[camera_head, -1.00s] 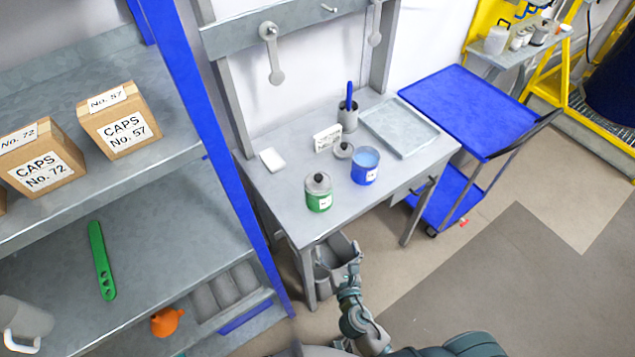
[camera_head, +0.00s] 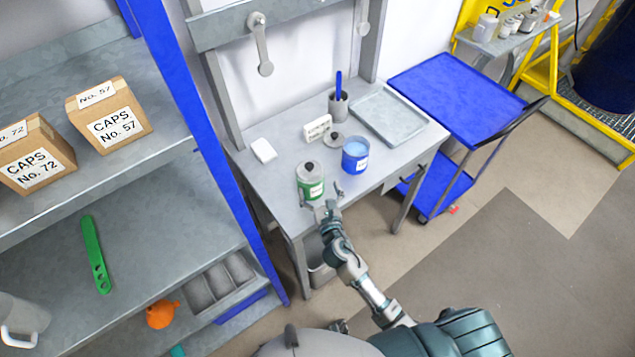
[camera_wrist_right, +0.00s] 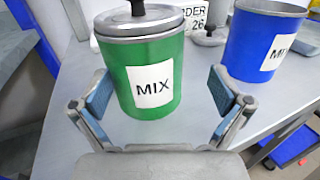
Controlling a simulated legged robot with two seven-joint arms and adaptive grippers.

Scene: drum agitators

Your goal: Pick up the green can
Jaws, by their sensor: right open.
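The green can (camera_head: 310,183) stands upright near the front edge of the grey workbench. It has a grey lid with a black knob, and its white MIX label shows in the right wrist view, where the can (camera_wrist_right: 140,72) fills the upper middle. My right gripper (camera_head: 325,200) is at the near side of the can. In the right wrist view my right gripper (camera_wrist_right: 158,95) is open, its blue-padded fingers spread to either side of the can, with a clear gap at the right finger. I cannot tell whether the left finger touches. My left gripper is not in view.
A blue open can (camera_head: 355,155) stands close to the right of the green can. A loose lid (camera_head: 334,141), a small sign (camera_head: 317,127), a pen cup (camera_head: 338,105) and a tray (camera_head: 388,117) are behind. A blue shelf post (camera_head: 195,110) stands to the left.

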